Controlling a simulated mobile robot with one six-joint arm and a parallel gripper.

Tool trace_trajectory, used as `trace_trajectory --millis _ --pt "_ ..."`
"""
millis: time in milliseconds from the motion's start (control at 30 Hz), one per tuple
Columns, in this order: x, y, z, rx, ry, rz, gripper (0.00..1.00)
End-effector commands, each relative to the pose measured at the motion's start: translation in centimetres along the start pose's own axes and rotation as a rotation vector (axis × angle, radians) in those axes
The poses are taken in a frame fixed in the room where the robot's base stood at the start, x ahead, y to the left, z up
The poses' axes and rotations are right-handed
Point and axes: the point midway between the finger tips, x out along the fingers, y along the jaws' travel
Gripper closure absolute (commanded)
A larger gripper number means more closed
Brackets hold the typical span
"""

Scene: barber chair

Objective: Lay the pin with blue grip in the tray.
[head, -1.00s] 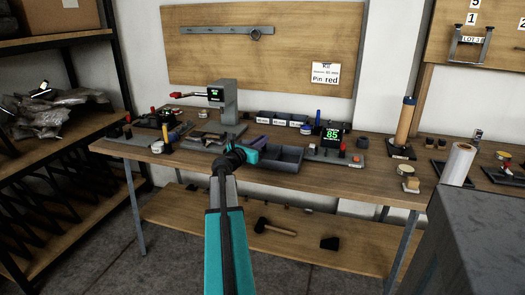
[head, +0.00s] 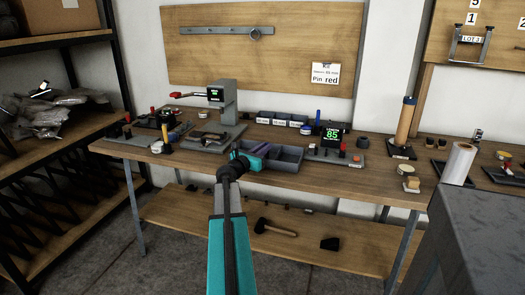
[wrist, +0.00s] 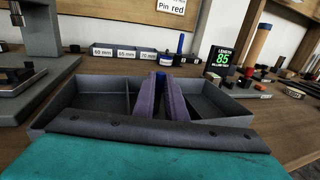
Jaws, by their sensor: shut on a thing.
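My gripper (wrist: 163,98) is shut, and a narrow sliver of blue, the pin with blue grip (wrist: 163,79), shows between its purple-grey fingers. The fingers hide most of the pin. In the head view my gripper (head: 266,150) is over the tray's left part. The grey tray (wrist: 222,121) spans the wrist view and has dividing walls. The fingers stand over its middle, with compartment floor showing on both sides. The tray (head: 299,156) also shows in the head view. I cannot tell whether the pin touches the tray.
Small labelled bins (head: 283,119) stand behind the tray. A blue upright object (head: 318,117) and a display reading 85 (head: 332,134) stand at the back right. A grey press-like device (head: 226,100) stands at the back left. A dark block (head: 363,142) lies right of the display.

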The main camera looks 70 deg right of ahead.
Motion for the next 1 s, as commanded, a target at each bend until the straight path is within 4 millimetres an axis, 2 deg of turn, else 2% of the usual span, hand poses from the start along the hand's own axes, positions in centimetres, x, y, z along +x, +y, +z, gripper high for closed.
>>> trace_trajectory --millis 133,167,267,700,1000 --pt "0.0 0.0 -0.3 0.0 0.0 0.0 1.0" --pt "0.0 0.0 -0.3 0.0 0.0 0.0 0.85" --pt "0.0 0.0 -0.3 0.0 0.0 0.0 0.7" --pt "0.0 0.1 0.2 0.0 0.0 0.001 0.7" --pt "-2.6 0.0 0.0 0.0 0.0 0.001 0.7"
